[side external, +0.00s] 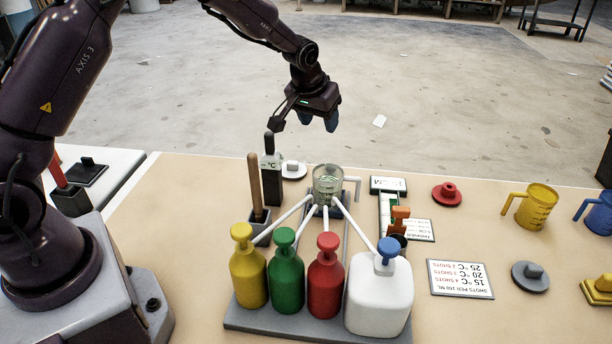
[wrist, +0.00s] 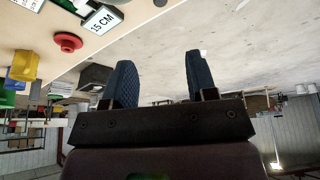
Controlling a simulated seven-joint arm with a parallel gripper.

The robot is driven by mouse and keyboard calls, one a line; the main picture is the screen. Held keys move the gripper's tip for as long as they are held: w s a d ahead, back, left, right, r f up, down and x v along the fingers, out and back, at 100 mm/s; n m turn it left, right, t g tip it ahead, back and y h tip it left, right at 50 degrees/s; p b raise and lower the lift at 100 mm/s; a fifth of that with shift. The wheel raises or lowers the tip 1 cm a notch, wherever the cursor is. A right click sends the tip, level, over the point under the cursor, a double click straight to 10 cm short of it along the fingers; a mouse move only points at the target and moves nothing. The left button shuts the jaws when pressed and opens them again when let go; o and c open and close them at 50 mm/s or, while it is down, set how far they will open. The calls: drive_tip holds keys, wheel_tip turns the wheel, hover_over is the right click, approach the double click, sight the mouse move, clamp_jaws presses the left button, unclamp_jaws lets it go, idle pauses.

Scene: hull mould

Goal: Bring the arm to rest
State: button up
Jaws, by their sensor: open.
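My gripper (side external: 318,118) hangs in the air above the far edge of the table in the side view. Its two blue fingers stand apart with nothing between them. In the wrist view the open fingers (wrist: 158,82) point out over the bare floor, clear of every object. The arm reaches up from its base at the left and bends over toward the table.
A clear cup (side external: 327,181) stands below my gripper, with pump bottles in yellow (side external: 248,278), green (side external: 286,280), red (side external: 325,277) and white (side external: 378,302) in front of it. A thermometer-like device (side external: 271,180) stands upright nearby. Yellow (side external: 535,207) and blue jugs (side external: 598,213) are at the right.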

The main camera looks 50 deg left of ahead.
drive_tip(key=s+d+r+m+h, duration=0.1)
drive_tip(key=s+d+r, duration=0.1)
drive_tip(key=s+r, duration=0.55)
drive_tip(key=s+d+r+m, duration=0.1)
drive_tip(key=s+d+r, duration=0.2)
drive_tip(key=s+r, duration=0.45)
drive_tip(key=s+d+r+m, duration=0.1)
drive_tip(key=s, duration=0.7)
drive_tip(key=s+d+r+m+t, duration=0.1)
drive_tip(key=s, duration=0.8)
drive_tip(key=shift+s+d+h, duration=0.15)
drive_tip(key=shift+d+h, duration=0.15)
drive_tip(key=shift+d, duration=0.05)
